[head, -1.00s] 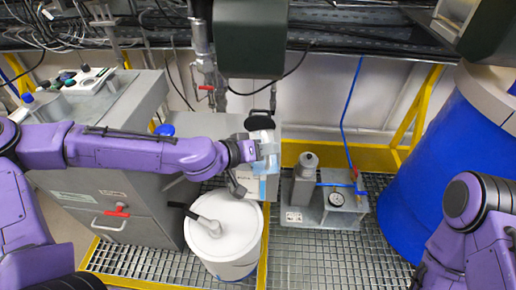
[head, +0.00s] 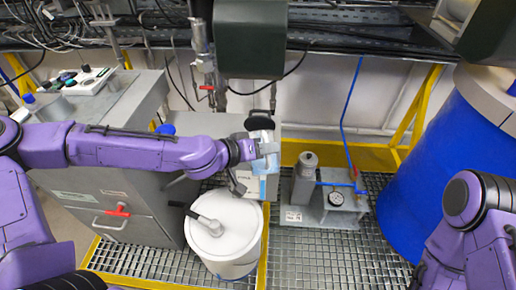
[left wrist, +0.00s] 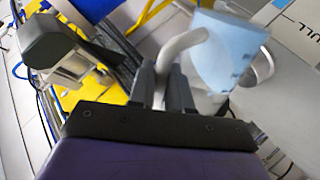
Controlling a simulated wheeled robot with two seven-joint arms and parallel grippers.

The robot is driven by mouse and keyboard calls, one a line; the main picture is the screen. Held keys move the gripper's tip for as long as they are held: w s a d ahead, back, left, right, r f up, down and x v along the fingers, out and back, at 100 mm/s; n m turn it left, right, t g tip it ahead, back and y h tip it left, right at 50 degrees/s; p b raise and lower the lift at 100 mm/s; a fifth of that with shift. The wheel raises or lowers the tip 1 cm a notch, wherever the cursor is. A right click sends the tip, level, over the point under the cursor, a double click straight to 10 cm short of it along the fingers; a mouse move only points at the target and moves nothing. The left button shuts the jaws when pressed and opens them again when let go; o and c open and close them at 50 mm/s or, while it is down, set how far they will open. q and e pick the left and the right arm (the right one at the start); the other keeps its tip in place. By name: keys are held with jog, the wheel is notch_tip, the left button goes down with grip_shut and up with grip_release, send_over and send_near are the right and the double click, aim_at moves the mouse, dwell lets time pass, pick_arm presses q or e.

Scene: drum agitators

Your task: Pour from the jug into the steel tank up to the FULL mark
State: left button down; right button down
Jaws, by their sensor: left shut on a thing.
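A light blue, see-through jug (left wrist: 225,50) with a pale curved handle shows in the left wrist view. My left gripper (left wrist: 163,85) is shut on its handle. In the head view my left gripper (head: 262,152) partly covers the jug (head: 262,137), held in front of a grey box-shaped tank (head: 212,124), seemingly the steel tank. The jug's tilt and level are hard to tell. The lettering "FULL" shows on a pale panel (left wrist: 300,28) at the upper right of the wrist view. The tank's inside is hidden. My right arm shows at the lower right, its gripper out of frame.
A white lidded drum (head: 232,226) stands below the left gripper. A small pump unit with a gauge (head: 335,200) is to the right. A big blue tank (head: 425,165) fills the right side. A grey cabinet (head: 125,180) stands left. Open grating lies at the front.

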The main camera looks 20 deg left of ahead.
aim_at(267, 168)
pick_arm(q)
jog(key=shift+w+a+r+n+g+p, duration=0.2)
jog(key=shift+w+n+g+p, duration=0.35)
jog(key=shift+p, duration=1.4)
dwell(4.8)
